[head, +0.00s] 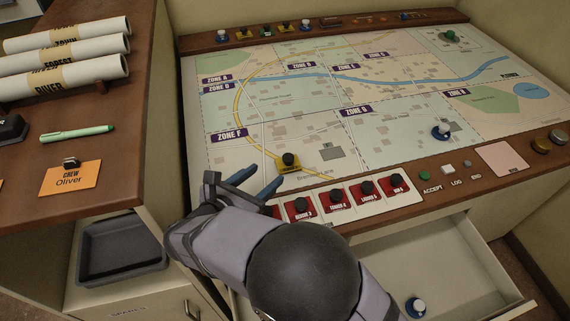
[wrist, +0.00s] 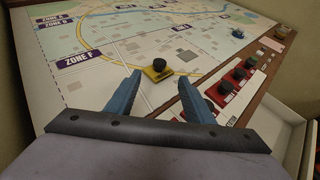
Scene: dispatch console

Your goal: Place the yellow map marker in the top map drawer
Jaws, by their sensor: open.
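The yellow map marker (head: 288,164), a yellow base with a black knob, stands on the map near Zone F. In the wrist view the yellow marker (wrist: 157,70) is just beyond the fingertips, between their lines. My gripper (head: 258,180) is open and empty, with its blue fingers pointing at the marker from its left in the head view. It also shows in the wrist view (wrist: 160,76). The drawer (head: 455,262) below the map is pulled open, with a blue and white marker (head: 416,306) inside. My arm hides part of the drawer.
Red markers with black knobs (head: 334,200) stand in a row along the console's front edge. A blue and white marker (head: 441,131) and a green one (head: 449,36) stand on the map. More markers line the back ledge. A wooden counter (head: 60,145) with rolled maps rises at left.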

